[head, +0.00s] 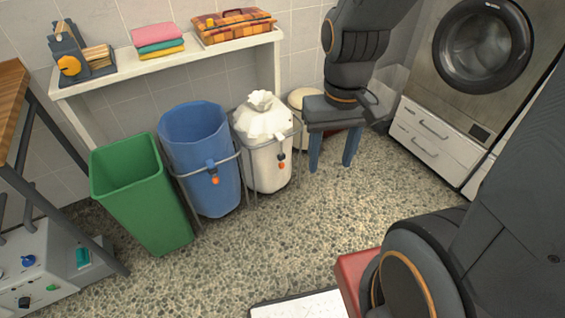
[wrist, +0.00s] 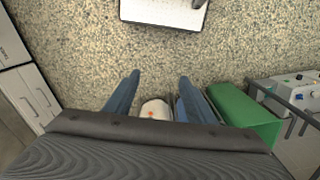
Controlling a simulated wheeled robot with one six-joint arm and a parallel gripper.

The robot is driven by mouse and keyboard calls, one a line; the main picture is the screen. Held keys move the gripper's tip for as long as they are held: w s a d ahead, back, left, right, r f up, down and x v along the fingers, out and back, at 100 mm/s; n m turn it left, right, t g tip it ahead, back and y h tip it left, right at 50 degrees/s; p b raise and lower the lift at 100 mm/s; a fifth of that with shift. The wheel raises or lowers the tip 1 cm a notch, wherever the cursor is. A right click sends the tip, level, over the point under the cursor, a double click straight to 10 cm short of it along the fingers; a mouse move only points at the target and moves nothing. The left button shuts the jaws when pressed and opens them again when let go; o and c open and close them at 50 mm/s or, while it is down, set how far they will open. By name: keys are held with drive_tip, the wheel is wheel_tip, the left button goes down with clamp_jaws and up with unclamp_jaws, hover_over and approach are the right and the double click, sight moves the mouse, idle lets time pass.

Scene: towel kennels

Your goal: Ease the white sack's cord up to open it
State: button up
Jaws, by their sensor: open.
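The white sack (head: 262,165) stands upright in a wire stand by the wall, its top gathered shut into a tuft. A cord lock with an orange end (head: 281,156) hangs on its front. My gripper (head: 332,158) is to the right of the sack in the head view, fingers pointing down, open and empty, apart from the sack.
A blue sack (head: 200,130) with its own cord lock and a green bin (head: 142,195) stand left of the white sack. A cream round container (head: 303,100) is partly hidden behind my gripper. A shelf (head: 150,66) with towels runs above.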

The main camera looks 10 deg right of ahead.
drive_tip(key=shift+w, duration=0.1)
drive_tip(key=shift+c, duration=0.9)
drive_tip(key=w+d+f+n+t+b, duration=0.1)
drive_tip(key=w+d+f+t+b, duration=0.15)
drive_tip(key=w+f+b, duration=0.65)
drive_tip(key=w+d+f+n+t+b, duration=0.1)
drive_tip(key=w+f+t+b, duration=0.25)
drive_tip(key=w+f, duration=0.95)
drive_tip(key=w+d+f+n+t+b, duration=0.1)
drive_tip(key=w+d+f+t+b, duration=0.15)
drive_tip(key=w+f+b, duration=0.8)
drive_tip(key=w+a+f+n+t+y+b, duration=0.15)
drive_tip(key=w+f+t+y+b, duration=0.35)
drive_tip(key=w+f, duration=0.65)
drive_tip(key=t+y+b, duration=0.2)
drive_tip(key=y+b, duration=0.1)
drive_tip(key=b, duration=0.6)
approach(282, 164)
drive_tip(key=w+a+f, duration=0.1)
drive_tip(key=w+f, duration=0.1)
drive_tip(key=w, duration=0.1)
drive_tip(key=shift+w+a+r+n+t, duration=0.2)
drive_tip(key=shift+a+n+t, duration=0.1)
drive_tip(key=shift+n, duration=0.15)
drive_tip(key=b+x, duration=0.2)
drive_tip(key=x, duration=0.5)
drive_tip(key=shift+b, duration=0.35)
